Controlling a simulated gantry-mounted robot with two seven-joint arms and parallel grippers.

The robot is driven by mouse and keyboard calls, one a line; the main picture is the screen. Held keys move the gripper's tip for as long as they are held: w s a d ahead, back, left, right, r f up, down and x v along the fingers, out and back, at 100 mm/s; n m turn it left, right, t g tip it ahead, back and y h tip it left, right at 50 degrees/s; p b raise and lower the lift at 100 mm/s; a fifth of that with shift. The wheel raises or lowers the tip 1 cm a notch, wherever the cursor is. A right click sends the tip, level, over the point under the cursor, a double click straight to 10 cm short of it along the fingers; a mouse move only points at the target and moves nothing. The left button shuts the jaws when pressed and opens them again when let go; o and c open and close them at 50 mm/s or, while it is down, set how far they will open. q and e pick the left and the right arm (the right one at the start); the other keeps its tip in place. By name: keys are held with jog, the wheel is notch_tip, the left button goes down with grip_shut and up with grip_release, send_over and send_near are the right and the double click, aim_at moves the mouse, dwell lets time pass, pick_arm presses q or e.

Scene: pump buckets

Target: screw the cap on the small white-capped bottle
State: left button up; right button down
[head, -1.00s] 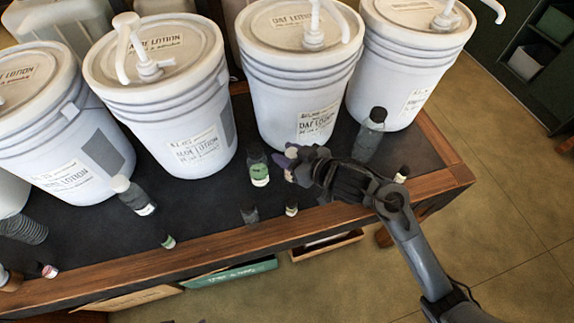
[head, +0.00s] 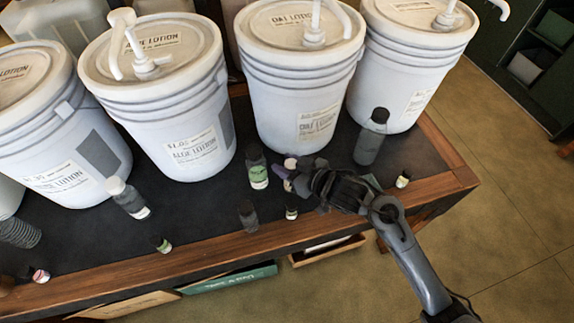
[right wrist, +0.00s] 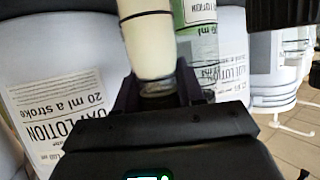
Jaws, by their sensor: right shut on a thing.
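A small bottle with a white cap (head: 116,185), a dark body and a pale base stands at the left of the table in the head view. My right gripper (head: 286,177) is right of the dark green-labelled bottle (head: 258,174). It is shut on a pale cream cylindrical thing (right wrist: 150,45) with a clear narrower part between the jaws (right wrist: 158,92) in the right wrist view. In the head view this thing is small and partly hidden, so I cannot tell whether it is capped. My left gripper is not in view.
Large white lotion buckets with pumps, such as the oat one (head: 297,90), line the back of the dark table (head: 200,212). A black-capped bottle (head: 371,140) stands behind my right arm. Several small bottles stand near the wooden front edge (head: 130,275).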

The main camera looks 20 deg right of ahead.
jog(key=c, duration=1.1)
grip_release()
jog(key=shift+f, duration=0.1)
jog(key=o, duration=0.4)
jog(key=shift+s+d+r, duration=0.1)
jog(key=shift+s+r, duration=0.05)
jog(key=shift+r, duration=0.15)
jog(key=shift+p+v, duration=1.8)
jog(key=shift+v, duration=3.95)
jog(key=shift+f, duration=0.1)
